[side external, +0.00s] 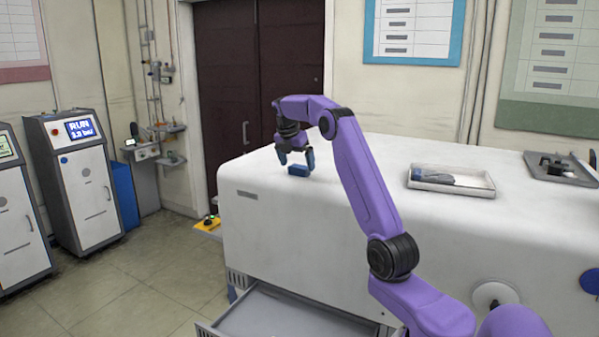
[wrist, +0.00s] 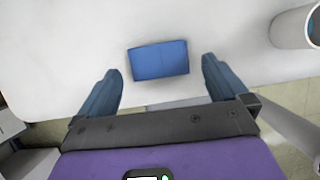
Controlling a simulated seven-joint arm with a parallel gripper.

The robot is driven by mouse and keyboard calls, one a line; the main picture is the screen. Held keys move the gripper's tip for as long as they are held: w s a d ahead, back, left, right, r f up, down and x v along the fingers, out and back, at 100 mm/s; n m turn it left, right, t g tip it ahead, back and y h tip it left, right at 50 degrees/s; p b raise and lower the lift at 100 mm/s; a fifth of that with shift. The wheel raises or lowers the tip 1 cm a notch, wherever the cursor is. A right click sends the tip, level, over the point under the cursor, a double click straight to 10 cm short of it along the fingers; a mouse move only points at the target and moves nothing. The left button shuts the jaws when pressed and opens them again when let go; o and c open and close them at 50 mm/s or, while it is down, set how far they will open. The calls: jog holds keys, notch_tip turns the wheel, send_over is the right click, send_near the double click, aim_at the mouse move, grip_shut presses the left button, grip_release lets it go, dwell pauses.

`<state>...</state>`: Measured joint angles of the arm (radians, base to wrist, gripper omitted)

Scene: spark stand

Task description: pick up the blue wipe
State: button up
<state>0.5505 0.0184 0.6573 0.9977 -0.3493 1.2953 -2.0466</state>
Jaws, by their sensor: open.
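The blue wipe (side external: 298,170) is a small blue block-like piece lying on the white bench top near its left end. In the wrist view the blue wipe (wrist: 158,60) lies flat just beyond the fingertips, roughly centred between them. My gripper (side external: 296,158) is open and pointed down, close above the wipe in the side view. In the wrist view my gripper (wrist: 160,72) shows its two blue-grey fingers spread wide with nothing between them. I cannot tell the exact height of the fingertips over the wipe.
A white tray (side external: 478,187) with a grey item stands right on the bench (side external: 400,150), and a dark grey tray (side external: 560,172) behind it. An open drawer (side external: 285,318) juts out below the bench front. A white cylindrical thing (wrist: 290,29) stands at upper right in the wrist view.

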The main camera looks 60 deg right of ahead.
jog(key=shift+x, duration=1)
jog(key=c, duration=1)
jog(key=shift+c, duration=0.2)
jog(key=shift+r, duration=0.1)
jog(key=shift+r, duration=0.85)
jog(key=s+a+r, duration=0.8)
jog(key=s+r, duration=0.3)
jog(key=shift+a, duration=0.4)
